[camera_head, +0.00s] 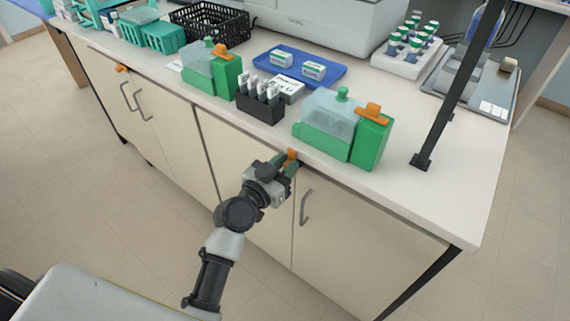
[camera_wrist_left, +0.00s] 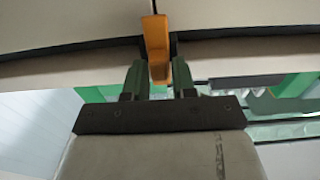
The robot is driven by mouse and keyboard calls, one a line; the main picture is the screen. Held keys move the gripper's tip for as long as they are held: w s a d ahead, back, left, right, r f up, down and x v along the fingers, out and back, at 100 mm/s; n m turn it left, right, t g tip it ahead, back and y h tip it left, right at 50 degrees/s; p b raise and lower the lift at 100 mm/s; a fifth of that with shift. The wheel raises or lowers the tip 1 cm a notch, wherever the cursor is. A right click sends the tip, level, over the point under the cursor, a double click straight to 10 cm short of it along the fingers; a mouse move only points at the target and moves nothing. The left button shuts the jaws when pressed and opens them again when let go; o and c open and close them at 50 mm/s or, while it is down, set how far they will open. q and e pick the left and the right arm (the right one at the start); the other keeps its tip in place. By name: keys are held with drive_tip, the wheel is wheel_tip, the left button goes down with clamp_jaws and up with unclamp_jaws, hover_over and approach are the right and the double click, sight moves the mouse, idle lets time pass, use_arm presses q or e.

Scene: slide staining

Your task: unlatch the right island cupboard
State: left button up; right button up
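The right island cupboard (camera_head: 345,238) has pale doors with grey bar handles and stands closed under the white counter. Its orange latch (camera_head: 292,155) sits at the top edge, just below the countertop. My left gripper (camera_head: 286,165) reaches up to this latch. In the left wrist view the orange latch (camera_wrist_left: 157,45) lies between the two dark green fingers (camera_wrist_left: 160,80), and its lower end fills the gap between them. The fingers look shut on it. My right gripper is not in view.
On the counter (camera_head: 420,190) above the latch stand a green staining box (camera_head: 325,140) with orange clip, a black slide rack (camera_head: 262,105) and a blue tray (camera_head: 325,80). A black post (camera_head: 440,110) rises at the right. The left cupboard has its own orange latch (camera_head: 122,68). Floor in front is clear.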

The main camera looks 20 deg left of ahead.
use_arm(q)
clamp_jaws()
drive_tip(key=shift+n, duration=0.3)
drive_tip(key=n+p, duration=0.1)
drive_tip(key=n, duration=0.3)
drive_tip(key=n+p, duration=0.1)
drive_tip(key=n, duration=0.3)
drive_tip(key=a+n+p, duration=0.1)
drive_tip(key=n, duration=0.3)
drive_tip(key=shift+w+f+n+p, duration=0.2)
drive_tip(key=shift+f+n+p, duration=0.1)
drive_tip(key=shift+n, duration=0.1)
drive_tip(key=shift+f+n, duration=0.2)
drive_tip(key=shift+n, duration=2)
